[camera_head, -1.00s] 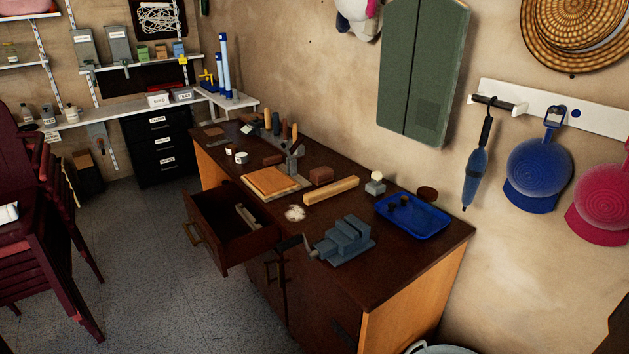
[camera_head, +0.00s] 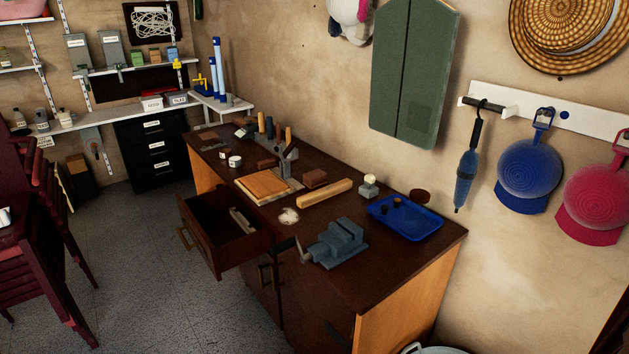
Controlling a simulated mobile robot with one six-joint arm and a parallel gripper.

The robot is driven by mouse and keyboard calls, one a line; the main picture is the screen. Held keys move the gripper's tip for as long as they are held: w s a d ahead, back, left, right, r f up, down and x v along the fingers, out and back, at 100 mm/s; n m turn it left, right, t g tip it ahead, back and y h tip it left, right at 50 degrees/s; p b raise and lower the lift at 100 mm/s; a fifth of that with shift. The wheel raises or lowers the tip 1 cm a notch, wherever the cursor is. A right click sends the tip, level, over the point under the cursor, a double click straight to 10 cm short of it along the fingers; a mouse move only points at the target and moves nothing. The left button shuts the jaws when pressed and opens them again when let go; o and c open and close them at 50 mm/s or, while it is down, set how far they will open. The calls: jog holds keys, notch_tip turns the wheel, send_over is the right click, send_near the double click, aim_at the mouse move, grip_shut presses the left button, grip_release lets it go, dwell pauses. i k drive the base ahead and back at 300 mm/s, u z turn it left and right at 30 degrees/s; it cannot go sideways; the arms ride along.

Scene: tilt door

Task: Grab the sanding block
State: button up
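A dark wooden workbench (camera_head: 385,277) stands against the wall. A reddish-brown block (camera_head: 315,178) lies on its top near the back edge and may be the sanding block; I cannot tell for sure. A longer light wooden block (camera_head: 323,192) lies just in front and to the right of it. A small grey block with a pale knob (camera_head: 369,189) sits further right. A drawer (camera_head: 215,243) of the bench is pulled open with a pale item inside. My gripper is not in view.
A grey vise (camera_head: 338,243) sits at the bench's front edge. A blue tray (camera_head: 405,218) holds small dark pieces. A wooden board (camera_head: 264,185) lies left of the blocks. Stacked dark red chairs (camera_head: 35,265) stand at the left, with open floor (camera_head: 150,285) between.

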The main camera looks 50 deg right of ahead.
aim_at(312, 180)
jog(key=z, duration=0.05)
jog(key=i, duration=0.9)
jog(key=u, duration=0.05)
